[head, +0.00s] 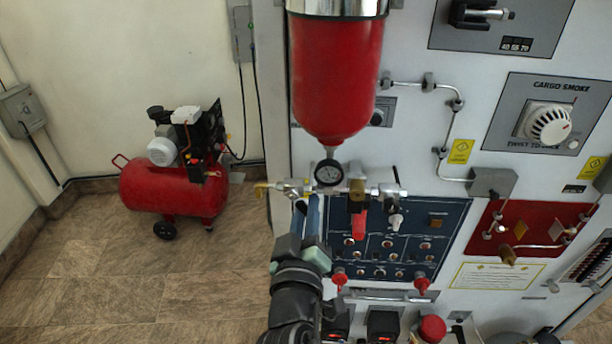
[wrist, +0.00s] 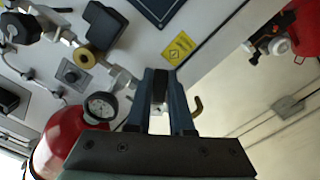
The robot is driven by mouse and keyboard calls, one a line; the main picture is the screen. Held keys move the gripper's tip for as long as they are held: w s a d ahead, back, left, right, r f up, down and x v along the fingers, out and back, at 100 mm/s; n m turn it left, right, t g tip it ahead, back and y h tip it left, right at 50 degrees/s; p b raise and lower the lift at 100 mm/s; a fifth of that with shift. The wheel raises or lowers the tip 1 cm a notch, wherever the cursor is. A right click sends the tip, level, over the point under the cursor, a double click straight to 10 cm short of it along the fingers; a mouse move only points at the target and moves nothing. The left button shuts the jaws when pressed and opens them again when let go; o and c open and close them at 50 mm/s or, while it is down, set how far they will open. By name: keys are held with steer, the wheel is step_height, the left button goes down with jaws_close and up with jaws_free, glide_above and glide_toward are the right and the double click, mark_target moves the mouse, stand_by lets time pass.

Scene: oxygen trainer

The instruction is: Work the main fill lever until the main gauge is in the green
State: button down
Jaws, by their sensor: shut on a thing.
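The pipe manifold (head: 340,189) runs across the panel under a red cylinder. The main gauge (head: 328,172) has a small white face with a dark rim; its needle and any green band are too small to read. It also shows in the wrist view (wrist: 101,107). My gripper (head: 309,212) is below the manifold's left end, just left of the gauge. In the wrist view its two blue-grey fingers are closed on a dark lever handle (wrist: 160,85), which I take for the main fill lever. The fingers hide most of the lever in the head view.
The red cylinder (head: 335,80) hangs above the gauge. A red-handled lever (head: 359,225) and another lever (head: 395,218) hang right of my gripper, close by. A blue switch panel (head: 420,235) lies behind. A red compressor (head: 175,190) stands on open floor at left.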

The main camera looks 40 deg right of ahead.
steer(key=c, duration=0.8)
jaws_free()
steer(key=shift+a, duration=0.1)
steer(key=b+v, duration=0.5)
steer(key=v, duration=0.8)
